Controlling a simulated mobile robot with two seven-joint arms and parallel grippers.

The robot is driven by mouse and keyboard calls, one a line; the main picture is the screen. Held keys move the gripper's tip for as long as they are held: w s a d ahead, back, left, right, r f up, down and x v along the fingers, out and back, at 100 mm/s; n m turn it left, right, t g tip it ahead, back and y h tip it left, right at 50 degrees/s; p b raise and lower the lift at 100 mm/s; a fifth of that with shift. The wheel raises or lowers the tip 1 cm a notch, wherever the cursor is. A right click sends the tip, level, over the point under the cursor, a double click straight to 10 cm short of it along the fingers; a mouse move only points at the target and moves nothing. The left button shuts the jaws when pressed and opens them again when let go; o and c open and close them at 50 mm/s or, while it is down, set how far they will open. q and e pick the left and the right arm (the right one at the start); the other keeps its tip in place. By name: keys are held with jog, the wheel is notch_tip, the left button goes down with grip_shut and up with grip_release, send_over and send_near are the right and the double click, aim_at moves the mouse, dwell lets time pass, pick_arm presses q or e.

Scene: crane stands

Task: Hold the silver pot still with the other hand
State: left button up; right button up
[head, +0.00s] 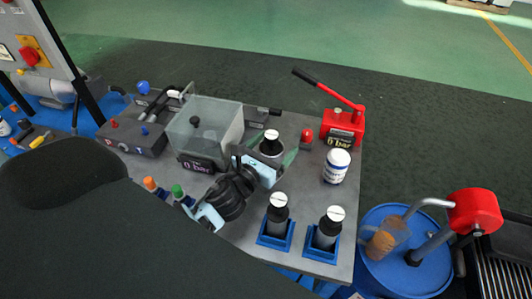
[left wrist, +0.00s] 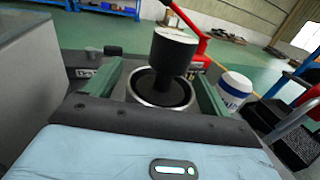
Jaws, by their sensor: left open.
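The silver pot (head: 270,149) stands on the grey bench top. It has a silver rim and a dark inside, and a black plunger-like piece with a pale flat top stands up from it. It also shows in the left wrist view (left wrist: 143,98). My left gripper (head: 265,156) is open, with a green-lined finger on each side of the pot. In the left wrist view both fingers flank the pot, and gaps seem to show beside it. Its lower part is hidden by the gripper body.
A clear box (head: 222,120) stands left of the pot. A red hand pump (head: 343,124) and a white jar (head: 337,165) are to its right. Two black plungers (head: 278,213) (head: 328,228) stand in blue holders in front. A blue drum (head: 385,270) stands beyond the bench's right edge.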

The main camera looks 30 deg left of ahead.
pick_arm(q)
jog(key=shift+w, duration=0.3)
jog(key=c, duration=1.2)
dwell(0.3)
dwell(0.4)
jog(key=o, duration=1.2)
